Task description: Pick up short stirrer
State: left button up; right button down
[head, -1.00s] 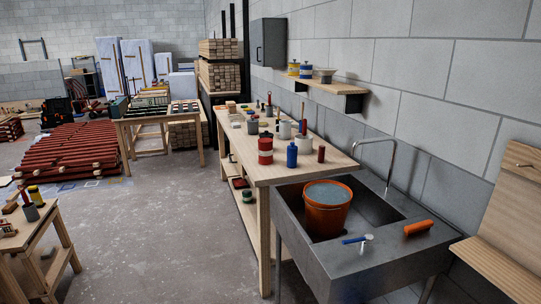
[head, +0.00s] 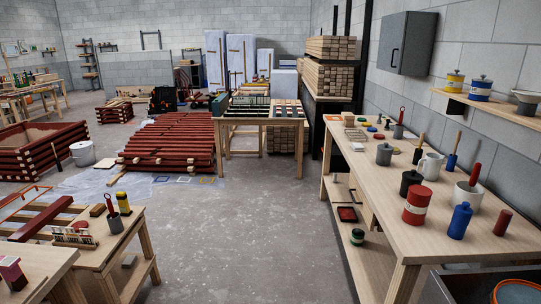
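No object can be singled out for certain as the short stirrer. Several stick-like handles stand on the right workbench (head: 345,172): a red handle (head: 475,174) in a white pot, a wooden handle (head: 421,140) by a white mug (head: 431,166), a wooden handle with a dark blue lower part (head: 452,155), and a red-topped one (head: 402,115) in a grey cup. Another red handle (head: 109,203) stands in a grey cup (head: 116,224) on the left table. Neither of my grippers is in view.
A bucket (head: 516,292) shows at bottom right. Stacked red battens (head: 170,143) lie ahead. The concrete floor (head: 250,235) between the tables is clear.

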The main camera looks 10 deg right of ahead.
aim_at(422, 134)
jog(key=i+z, duration=0.25)
jog(key=i, duration=0.25)
jog(key=i+z, duration=0.3)
jog(key=i, duration=0.15)
jog(key=i+j+z, duration=0.25)
jog(key=i, duration=0.25)
jog(key=i+j+z, duration=0.25)
jog(key=i, duration=0.2)
jog(key=i+z, duration=0.4)
jog(key=i+j+z, duration=0.15)
jog(key=i+z, duration=0.25)
jog(key=z, duration=2.25)
jog(key=u, duration=2.25)
jog(key=j+z, duration=0.2)
jog(key=z, duration=0.25)
jog(key=j+z, duration=0.15)
jog(key=z, duration=0.3)
jog(key=k+j+z, duration=0.1)
jog(key=z, duration=0.3)
